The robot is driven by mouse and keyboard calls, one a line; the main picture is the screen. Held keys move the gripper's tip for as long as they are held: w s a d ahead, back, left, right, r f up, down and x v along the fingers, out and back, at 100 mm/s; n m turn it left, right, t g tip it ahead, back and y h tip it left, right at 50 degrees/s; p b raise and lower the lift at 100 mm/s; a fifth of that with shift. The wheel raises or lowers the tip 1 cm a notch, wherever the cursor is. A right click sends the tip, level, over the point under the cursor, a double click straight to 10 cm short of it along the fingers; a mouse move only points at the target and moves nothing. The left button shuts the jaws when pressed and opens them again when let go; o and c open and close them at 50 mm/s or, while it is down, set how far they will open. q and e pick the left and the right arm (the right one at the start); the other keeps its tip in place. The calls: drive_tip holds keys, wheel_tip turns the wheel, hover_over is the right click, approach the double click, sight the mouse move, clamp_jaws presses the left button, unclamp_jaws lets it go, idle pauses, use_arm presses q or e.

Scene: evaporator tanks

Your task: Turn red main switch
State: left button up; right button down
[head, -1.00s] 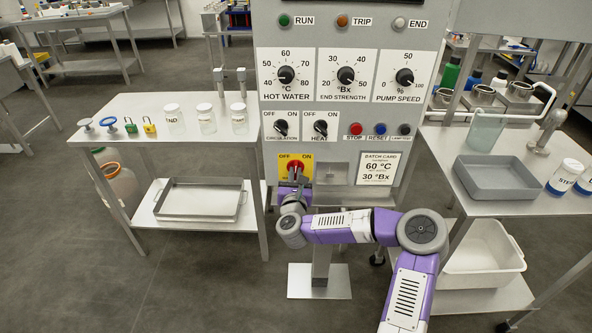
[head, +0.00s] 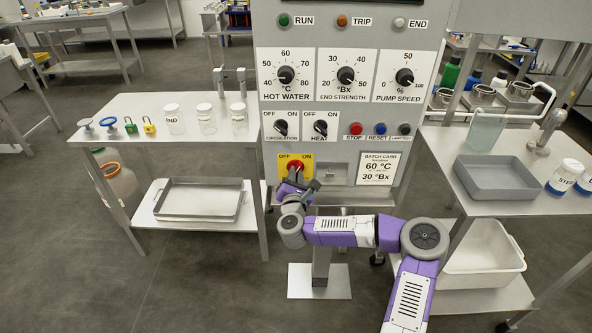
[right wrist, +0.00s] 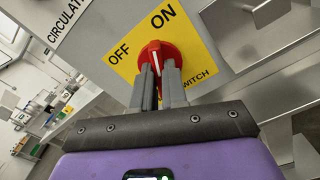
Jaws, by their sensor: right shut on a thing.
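The red main switch (head: 301,164) sits on a yellow plate marked OFF on the left and ON on the right, low on the grey control panel. In the right wrist view the red knob (right wrist: 172,50) has a white line that points between the OFF and ON words. My right gripper (right wrist: 158,76) is shut on the knob's grip, one finger on each side. In the head view the right gripper (head: 296,178) reaches the switch from below and looks tilted. The fingers hide part of the knob and plate. My left gripper is not in view.
Above the switch are the circulation knob (head: 281,127) and heat knob (head: 320,127). A batch card (head: 379,168) is to the right. A side table (head: 150,150) with jars and padlocks stands left, and another with a grey tray (head: 496,176) stands right.

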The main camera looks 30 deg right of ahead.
drive_tip(key=shift+m, duration=1)
drive_tip(key=shift+m, duration=0.7)
drive_tip(key=c, duration=1.1)
unclamp_jaws()
